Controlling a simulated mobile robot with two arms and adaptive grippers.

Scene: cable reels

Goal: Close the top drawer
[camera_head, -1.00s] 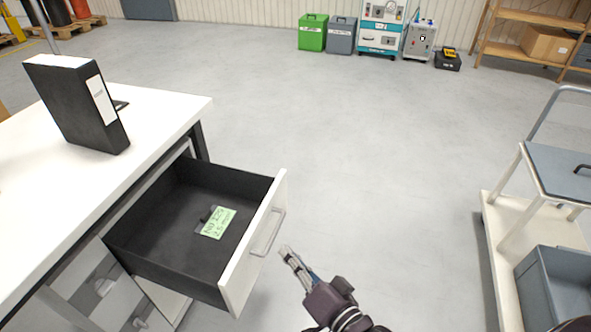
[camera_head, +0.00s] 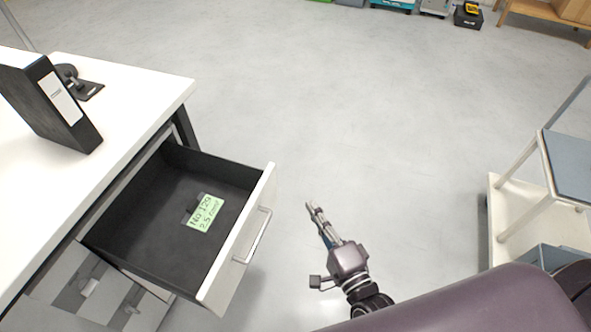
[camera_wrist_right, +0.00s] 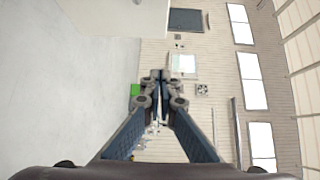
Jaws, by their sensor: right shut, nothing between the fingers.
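The top drawer (camera_head: 150,240) stands pulled out from under the white desk in the head view. Its white front (camera_head: 238,240) carries a bar handle (camera_head: 254,236). Inside lie a green label (camera_head: 205,213) with handwriting and a small dark item beside it. My right gripper (camera_head: 312,207) is to the right of the drawer front, apart from the handle, with its fingers pointing up in the picture. It is shut and empty; its closed fingertips also show in the right wrist view (camera_wrist_right: 160,75). My left gripper is not in view.
The white desk top (camera_head: 130,110) holds a black binder (camera_head: 48,100) and a dark device (camera_head: 80,83). A cart (camera_head: 500,215) with a grey upper shelf stands at the right. The floor between desk and cart is clear.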

